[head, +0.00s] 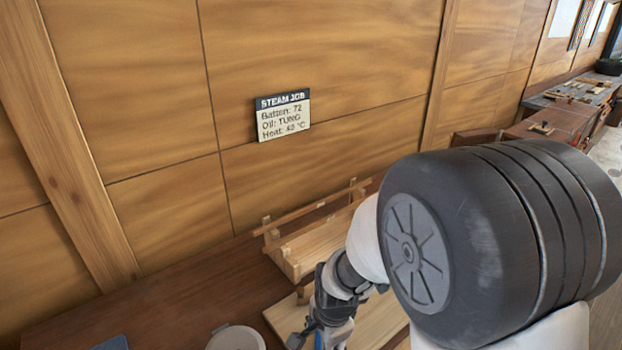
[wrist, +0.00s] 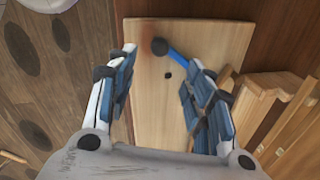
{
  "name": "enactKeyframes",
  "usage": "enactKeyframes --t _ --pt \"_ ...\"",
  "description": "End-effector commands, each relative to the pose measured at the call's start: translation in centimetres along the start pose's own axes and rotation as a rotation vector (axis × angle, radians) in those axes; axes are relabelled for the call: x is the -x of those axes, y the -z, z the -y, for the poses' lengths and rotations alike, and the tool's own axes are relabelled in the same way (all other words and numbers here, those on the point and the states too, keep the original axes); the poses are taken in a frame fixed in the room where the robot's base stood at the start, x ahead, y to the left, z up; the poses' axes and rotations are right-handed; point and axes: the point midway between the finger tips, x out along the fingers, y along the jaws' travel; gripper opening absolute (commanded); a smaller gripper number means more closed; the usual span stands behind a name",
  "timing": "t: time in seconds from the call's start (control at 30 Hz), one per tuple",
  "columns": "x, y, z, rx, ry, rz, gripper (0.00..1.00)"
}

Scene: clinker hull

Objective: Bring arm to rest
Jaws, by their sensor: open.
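My gripper (wrist: 163,60) is open in the wrist view, its two blue-padded fingers well apart. It points down over a pale wooden board (wrist: 160,95). A tool with a dark round head and a blue handle (wrist: 178,56) lies on the board, near the tip of the right finger. Part of its handle is hidden behind that finger, and I cannot tell whether they touch. Nothing shows clamped between the fingers. In the head view my arm reaches down to the board (head: 376,322) and hides much of it.
A wooden rack (head: 318,240) stands behind the board, against the panelled wall. A sign (head: 283,115) reads STEAM JOB, Batten: 72, Oil: TUNG. A pale round container (head: 236,338) and a blue item (head: 112,343) sit at the bench front. More benches (head: 555,125) stand far right.

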Motion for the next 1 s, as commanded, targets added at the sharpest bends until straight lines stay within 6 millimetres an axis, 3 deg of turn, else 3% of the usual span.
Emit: enactKeyframes --t 0.13,0.27,0.4,0.6,0.8,1.0 --pt "2.7 0.7 -0.2 0.091 0.026 -0.009 0.47" --pt "7.2 1.7 -1.6 0.272 0.061 -0.033 0.47" --pt "12.1 2.5 -4.6 0.501 0.086 -0.076 0.47" --pt "17.1 2.8 -10.1 0.818 0.097 -0.157 0.47" --pt "19.4 2.5 -14.8 1.054 0.078 -0.226 0.47" --pt "20.0 2.3 -16.7 1.149 0.062 -0.25 0.47"
